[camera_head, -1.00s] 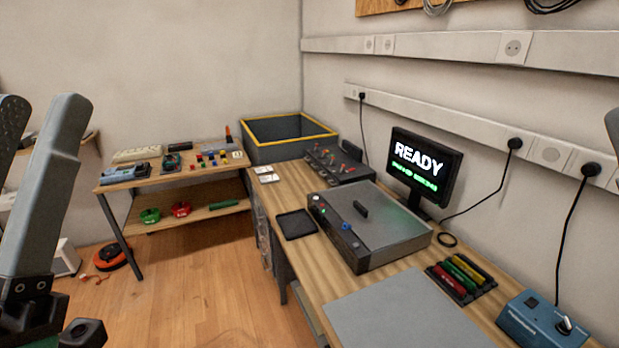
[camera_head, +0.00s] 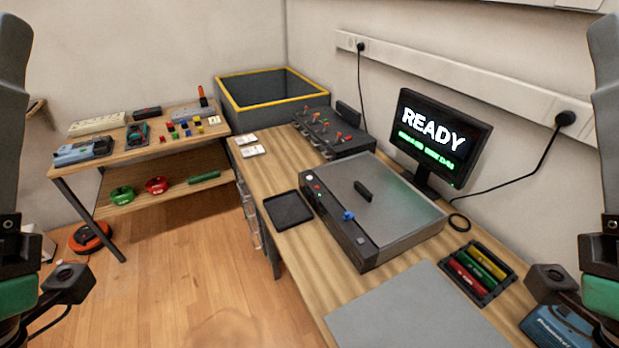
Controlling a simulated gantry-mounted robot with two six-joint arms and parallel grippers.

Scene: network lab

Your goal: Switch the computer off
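The computer (camera_head: 385,205) is a flat grey metal case on the wooden desk, with a black handle (camera_head: 362,190) on its lid. Its dark front panel carries a blue knob (camera_head: 348,215), and small red, green and white spots at the panel's left end. The monitor (camera_head: 437,138) behind it shows READY in white over a green line. My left arm stands at the left edge and my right arm at the right edge, both well apart from the computer. The fingertips of both grippers are outside the picture.
A black tray (camera_head: 288,210) lies left of the computer. Behind are a box with several red-tipped levers (camera_head: 332,135) and a yellow-rimmed bin (camera_head: 235,106). A rack of coloured modules (camera_head: 456,274) and a blue device (camera_head: 556,329) stand at right. A grey mat (camera_head: 385,318) lies clear in front.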

